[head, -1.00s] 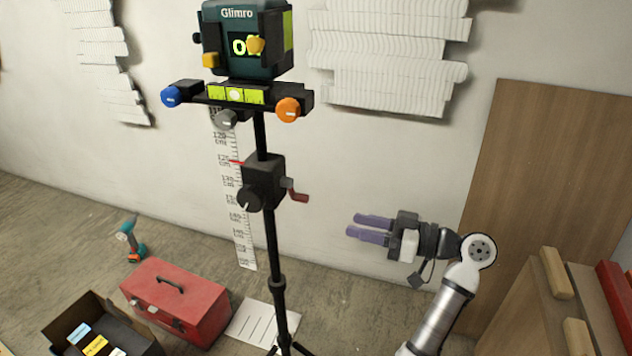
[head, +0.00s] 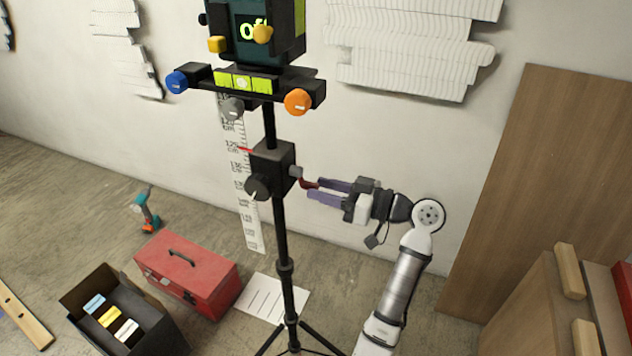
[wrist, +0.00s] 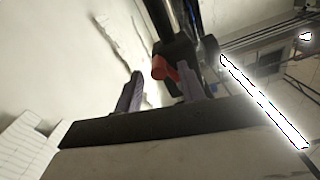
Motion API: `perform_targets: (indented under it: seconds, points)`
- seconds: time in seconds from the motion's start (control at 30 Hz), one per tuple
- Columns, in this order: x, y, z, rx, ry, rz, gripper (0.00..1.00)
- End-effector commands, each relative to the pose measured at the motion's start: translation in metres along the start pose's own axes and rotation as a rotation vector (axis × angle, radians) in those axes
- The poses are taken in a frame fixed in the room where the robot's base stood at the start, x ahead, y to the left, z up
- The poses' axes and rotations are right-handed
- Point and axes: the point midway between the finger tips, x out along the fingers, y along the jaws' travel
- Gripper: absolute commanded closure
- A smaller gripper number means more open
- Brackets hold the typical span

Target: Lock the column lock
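The column lock is a small red lever (head: 309,183) on the right side of the black block (head: 272,168) on the tripod's column (head: 278,220). My gripper (head: 316,188) has purple fingers and is to the right of the block, its fingertips at the lever's outer end. In the wrist view the fingers (wrist: 160,88) are apart, with the red lever (wrist: 163,69) showing between them, near the tips. I cannot tell whether either finger touches it. A black knob (head: 257,187) sits on the block's front.
A level device (head: 262,30) with blue (head: 177,82) and orange (head: 298,102) knobs tops the tripod. A red toolbox (head: 190,270) and an open black box (head: 160,335) stand on the floor at left. Wooden boards stand at right.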

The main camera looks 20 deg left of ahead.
Motion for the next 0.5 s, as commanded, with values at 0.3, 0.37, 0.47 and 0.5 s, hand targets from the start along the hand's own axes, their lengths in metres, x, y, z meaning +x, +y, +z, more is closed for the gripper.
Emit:
perform_targets:
  seconds: [0.3,0.37,0.47,0.5]
  points:
    - [0.023,0.000,0.000,-0.001,0.000,0.000,0.60]
    - [0.023,0.000,0.000,-0.001,0.000,0.000,0.60]
    - [0.023,0.000,0.000,0.000,0.000,0.000,0.60]
    - [0.023,0.000,0.000,0.000,0.000,0.001,0.60]
